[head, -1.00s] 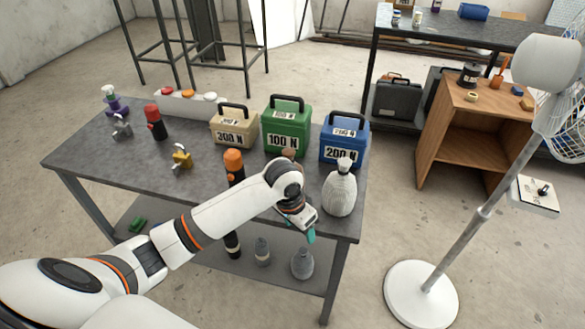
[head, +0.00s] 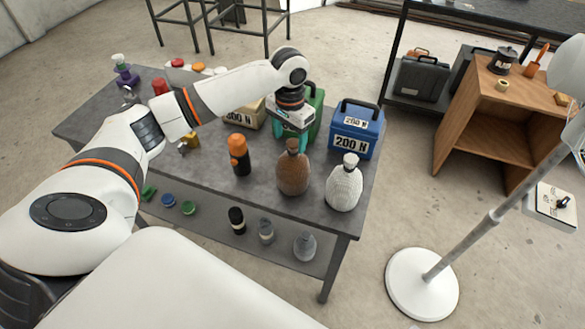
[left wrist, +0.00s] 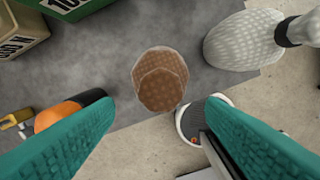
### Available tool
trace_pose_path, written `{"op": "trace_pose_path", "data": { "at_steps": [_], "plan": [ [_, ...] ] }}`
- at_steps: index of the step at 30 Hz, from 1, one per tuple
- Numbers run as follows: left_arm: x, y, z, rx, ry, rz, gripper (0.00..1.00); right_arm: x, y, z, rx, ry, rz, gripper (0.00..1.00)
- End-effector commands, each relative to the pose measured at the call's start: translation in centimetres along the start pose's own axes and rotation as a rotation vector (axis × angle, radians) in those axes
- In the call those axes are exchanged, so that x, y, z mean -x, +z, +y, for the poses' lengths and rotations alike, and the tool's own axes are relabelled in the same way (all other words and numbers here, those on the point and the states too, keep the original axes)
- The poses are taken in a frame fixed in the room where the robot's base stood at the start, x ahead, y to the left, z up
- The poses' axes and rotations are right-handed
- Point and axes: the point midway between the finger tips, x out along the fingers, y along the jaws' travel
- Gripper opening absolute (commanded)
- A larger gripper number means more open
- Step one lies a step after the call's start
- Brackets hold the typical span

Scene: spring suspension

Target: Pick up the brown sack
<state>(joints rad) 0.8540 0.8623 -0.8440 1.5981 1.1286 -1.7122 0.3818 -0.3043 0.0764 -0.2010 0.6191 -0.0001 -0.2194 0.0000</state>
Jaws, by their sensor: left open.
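The brown sack (head: 293,172) stands upright near the front edge of the grey table (head: 215,175). It has a round body and a narrow knotted top. My left gripper (head: 291,143) is open above and just behind the sack's top, pointing down, in the head view. In the left wrist view the sack (left wrist: 160,80) shows from above, ahead of and between the two spread teal fingers (left wrist: 155,140), and nothing is held. My right gripper is not in view.
A white sack (head: 345,184) stands close right of the brown one, and a black-orange bottle (head: 238,155) stands left. Behind are the blue 200 N box (head: 357,130), a green box (head: 316,105) and a tan box (head: 246,115). Bare tabletop lies around the brown sack.

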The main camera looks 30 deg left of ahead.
Motion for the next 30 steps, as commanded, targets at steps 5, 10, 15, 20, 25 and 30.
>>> {"op": "trace_pose_path", "data": {
  "at_steps": [5, 10, 15, 20, 25, 30],
  "plan": [
    [-1.1, 0.1, -0.1, -0.001, -0.001, 0.003, 0.65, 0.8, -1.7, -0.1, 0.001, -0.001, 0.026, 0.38],
    [-3.6, 0.4, -0.2, 0.0, -0.001, 0.003, 0.65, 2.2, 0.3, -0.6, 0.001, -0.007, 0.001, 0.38],
    [-5.5, 0.4, -0.1, -0.002, 0.001, -0.001, 0.65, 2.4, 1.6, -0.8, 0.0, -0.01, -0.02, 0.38],
    [-5.8, 0.4, -0.1, -0.002, 0.001, -0.002, 0.65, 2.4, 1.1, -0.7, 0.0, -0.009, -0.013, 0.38],
    [-5.8, 0.4, -0.1, -0.002, 0.0, -0.002, 0.51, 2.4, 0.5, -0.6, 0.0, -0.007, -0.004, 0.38],
    [-5.8, 0.4, -0.1, -0.002, 0.0, -0.002, 0.24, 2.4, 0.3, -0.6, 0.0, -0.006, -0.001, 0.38]
  ]
}}
